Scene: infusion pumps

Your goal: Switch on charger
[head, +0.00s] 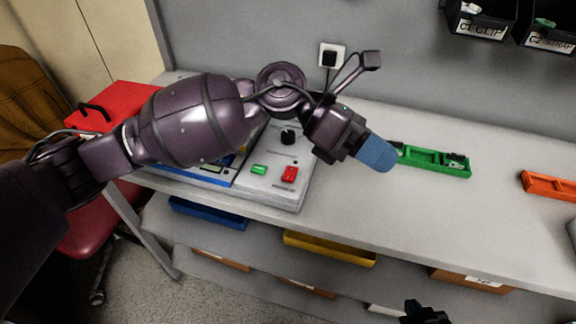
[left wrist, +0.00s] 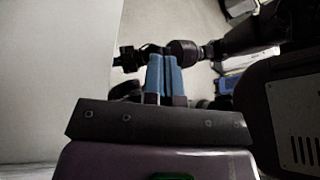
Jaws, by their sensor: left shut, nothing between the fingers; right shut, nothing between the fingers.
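The charger (head: 268,192) is a pale grey box with a blue-edged part on its left, on the bench at the centre left. It has a red switch (head: 289,174), a green button or lamp (head: 259,169) and a black knob (head: 288,137). My left arm hides its back and part of its left. My left gripper (head: 376,154) has blue fingertips, is shut and empty, and is held above the bench to the right of the charger. Its fingers also lie together in the left wrist view (left wrist: 165,76). My right gripper (head: 425,313), dark and shut, shows only partly at the bottom edge, well away from the charger.
A green tray (head: 435,168) lies just beyond my left fingertips. An orange tray (head: 550,188) is at the right. A wall socket (head: 332,52) with a black plug is behind. A red case (head: 118,97) stands at the left. The bench's front right is clear.

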